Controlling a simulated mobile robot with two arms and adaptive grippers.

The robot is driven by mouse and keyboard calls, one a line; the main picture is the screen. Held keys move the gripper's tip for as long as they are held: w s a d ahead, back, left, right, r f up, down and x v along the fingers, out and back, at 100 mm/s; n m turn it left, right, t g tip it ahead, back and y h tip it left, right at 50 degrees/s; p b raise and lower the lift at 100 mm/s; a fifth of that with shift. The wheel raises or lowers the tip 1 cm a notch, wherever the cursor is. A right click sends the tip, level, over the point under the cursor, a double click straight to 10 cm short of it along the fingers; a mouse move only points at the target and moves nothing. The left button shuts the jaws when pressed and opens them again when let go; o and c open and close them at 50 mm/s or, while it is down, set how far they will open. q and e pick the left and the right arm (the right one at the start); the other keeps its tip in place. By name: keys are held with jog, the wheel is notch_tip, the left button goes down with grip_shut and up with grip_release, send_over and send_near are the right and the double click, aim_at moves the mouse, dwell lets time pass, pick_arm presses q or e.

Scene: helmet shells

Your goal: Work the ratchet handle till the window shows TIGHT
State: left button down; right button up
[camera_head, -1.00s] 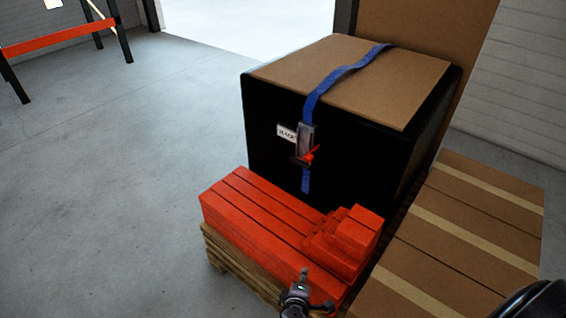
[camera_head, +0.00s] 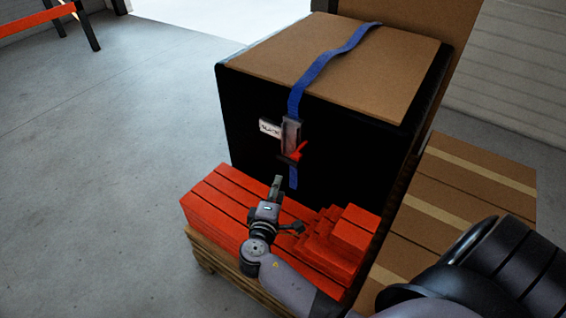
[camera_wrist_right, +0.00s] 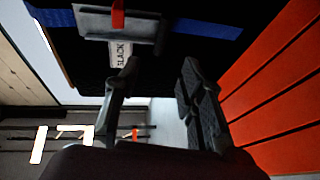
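The ratchet (camera_head: 291,135) is a grey body on a blue strap (camera_head: 321,75) that runs over a large black crate with a brown top. Its red handle (camera_head: 299,151) sits at the lower part of the body; in the right wrist view the handle (camera_wrist_right: 118,14) crosses the grey ratchet. The white window label (camera_head: 270,128) is beside the ratchet; in the right wrist view the label (camera_wrist_right: 121,53) reads SLACK. My right gripper (camera_head: 288,205) is open and empty, below and apart from the handle. Its spread fingers (camera_wrist_right: 160,64) show in the right wrist view. My left gripper is not in view.
Red stepped blocks (camera_head: 352,232) and red slabs (camera_head: 215,205) lie on a wooden pallet (camera_head: 212,262) in front of the crate (camera_head: 245,140), under my right gripper. Brown cartons (camera_head: 475,190) stand at the right.

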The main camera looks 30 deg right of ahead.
aim_at(285, 162)
jog(key=x, duration=1.2)
jog(key=shift+w+d+f, duration=0.1)
jog(key=shift+w+f, duration=0.15)
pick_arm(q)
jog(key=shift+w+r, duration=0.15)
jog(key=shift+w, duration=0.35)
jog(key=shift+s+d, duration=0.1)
pick_arm(e)
jog(key=shift+c, duration=0.5)
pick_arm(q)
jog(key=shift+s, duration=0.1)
pick_arm(e)
grip_shut()
